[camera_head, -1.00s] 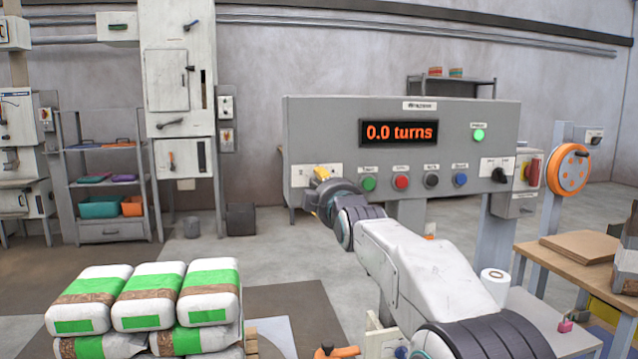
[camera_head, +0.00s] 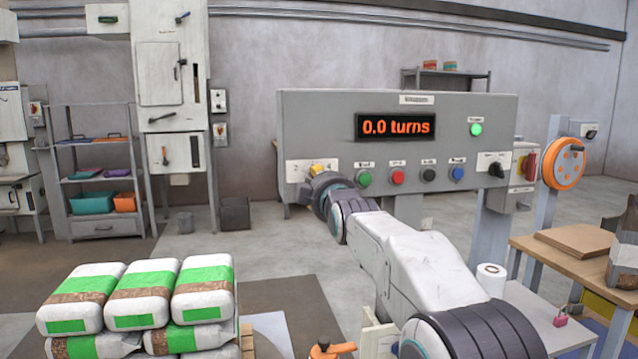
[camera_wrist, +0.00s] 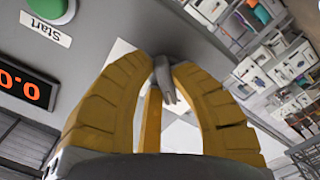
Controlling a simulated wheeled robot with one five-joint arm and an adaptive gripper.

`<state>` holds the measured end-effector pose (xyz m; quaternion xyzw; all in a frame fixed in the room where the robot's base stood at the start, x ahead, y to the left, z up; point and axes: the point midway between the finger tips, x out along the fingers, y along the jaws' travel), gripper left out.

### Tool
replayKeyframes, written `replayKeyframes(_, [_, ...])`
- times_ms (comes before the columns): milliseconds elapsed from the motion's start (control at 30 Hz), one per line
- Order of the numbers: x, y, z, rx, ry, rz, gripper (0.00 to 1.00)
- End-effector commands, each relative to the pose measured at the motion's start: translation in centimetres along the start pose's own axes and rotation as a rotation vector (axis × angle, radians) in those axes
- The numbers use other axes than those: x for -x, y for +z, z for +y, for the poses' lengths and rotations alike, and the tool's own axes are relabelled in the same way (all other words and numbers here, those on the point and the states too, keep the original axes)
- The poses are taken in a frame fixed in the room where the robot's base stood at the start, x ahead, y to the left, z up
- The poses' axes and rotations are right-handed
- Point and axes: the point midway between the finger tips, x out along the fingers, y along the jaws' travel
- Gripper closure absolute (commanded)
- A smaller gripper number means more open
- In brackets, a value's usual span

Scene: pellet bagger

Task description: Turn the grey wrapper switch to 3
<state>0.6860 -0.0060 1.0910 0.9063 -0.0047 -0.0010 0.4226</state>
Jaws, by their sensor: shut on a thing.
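The grey wrapper switch (camera_wrist: 166,82) shows in the wrist view as a small grey knob between the tips of my yellow fingers. My gripper (camera_wrist: 162,68) is shut on it. In the head view my gripper (camera_head: 320,171) is at the left end of the grey control panel (camera_head: 300,120), in front of a white label plate (camera_head: 296,168). My wrist and fingers hide the switch there, and I cannot read which number it points to. The panel's display (camera_head: 396,127) reads 0.0 turns.
Green, red, black and blue buttons (camera_head: 397,176) line the panel just right of my gripper. A black rotary knob (camera_head: 495,167) sits farther right. Stacked bags (camera_head: 134,300) stand at the lower left. A wooden table (camera_head: 530,247) is at the right.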

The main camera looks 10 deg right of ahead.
Motion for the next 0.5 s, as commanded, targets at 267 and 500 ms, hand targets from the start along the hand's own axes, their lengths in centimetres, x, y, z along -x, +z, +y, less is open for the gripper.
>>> replayKeyframes(267, [-0.03, 0.11, -0.17, -0.002, -0.003, -0.002, 1.00])
replayKeyframes(500, [-0.05, 0.28, -0.38, -0.061, -0.005, -0.003, 1.00])
